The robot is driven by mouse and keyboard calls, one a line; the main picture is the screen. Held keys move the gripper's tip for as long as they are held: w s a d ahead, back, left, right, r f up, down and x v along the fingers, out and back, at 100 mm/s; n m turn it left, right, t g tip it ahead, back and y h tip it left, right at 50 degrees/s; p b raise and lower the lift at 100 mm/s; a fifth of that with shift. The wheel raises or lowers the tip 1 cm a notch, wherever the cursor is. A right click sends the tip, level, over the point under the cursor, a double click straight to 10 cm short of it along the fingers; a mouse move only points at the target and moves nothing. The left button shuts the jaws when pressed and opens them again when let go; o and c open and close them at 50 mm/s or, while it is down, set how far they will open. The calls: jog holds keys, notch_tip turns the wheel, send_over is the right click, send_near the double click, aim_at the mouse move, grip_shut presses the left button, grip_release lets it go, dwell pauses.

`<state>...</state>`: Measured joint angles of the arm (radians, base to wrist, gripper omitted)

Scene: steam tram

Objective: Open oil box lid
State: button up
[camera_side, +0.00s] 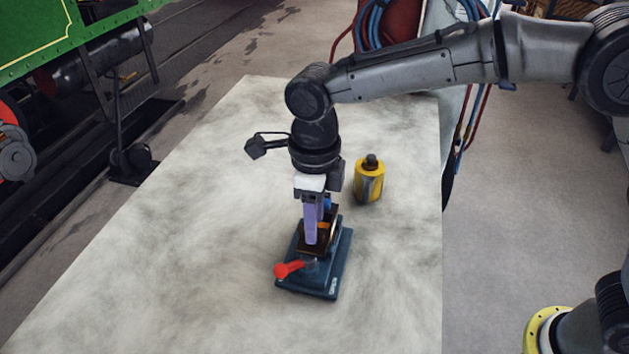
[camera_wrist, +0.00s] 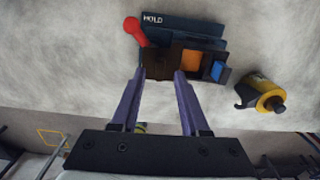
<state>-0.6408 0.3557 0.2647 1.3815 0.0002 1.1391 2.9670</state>
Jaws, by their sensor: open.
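The dark blue oil box (camera_side: 335,262) sits on the pale tabletop under my gripper. It has a red lever (camera_side: 289,269) at its front left; in the wrist view the red lever (camera_wrist: 135,30) is beside lettering that seems to read "HOLD". A dark brown part (camera_wrist: 192,58) lies on the box, with an orange piece (camera_wrist: 193,60) and a blue piece (camera_wrist: 217,70) on its right. I cannot tell whether the brown part is the lid. My gripper (camera_side: 311,241) points down over it; its purple fingers (camera_wrist: 160,75) are apart, with nothing visibly held. Contact is unclear.
A yellow can with a black top (camera_side: 369,183) stands behind and right of the box; the yellow can also shows in the wrist view (camera_wrist: 263,93). The pale table (camera_side: 150,270) is clear to the left. A green tram (camera_side: 40,35) stands at the far left.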

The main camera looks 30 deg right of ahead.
notch_tip(320, 180, up, 12)
dwell(0.4)
jog(key=shift+f, duration=0.1)
jog(key=s+d+r+m+t, duration=0.1)
jog(key=s+d+r, duration=0.1)
jog(key=d+r, duration=0.45)
jog(key=s+d+r+t, duration=0.1)
jog(key=s+d+r, duration=0.15)
jog(key=d, duration=0.75)
jog(key=s+d+f+n+t, duration=0.1)
jog(key=s+d+n+t, duration=0.1)
jog(key=s+d+n, duration=0.55)
jog(key=s+d+f+n, duration=0.2)
jog(key=s+f+n, duration=0.2)
jog(key=n, duration=0.6)
jog(key=s+d+f+n+t, duration=0.1)
jog(key=s+f+n, duration=0.4)
jog(key=n, duration=0.5)
notch_tip(320, 180, down, 3)
jog(key=shift+s+d+r+t, duration=0.1)
jog(key=shift+s+d+t, duration=0.15)
jog(key=shift+d, duration=0.35)
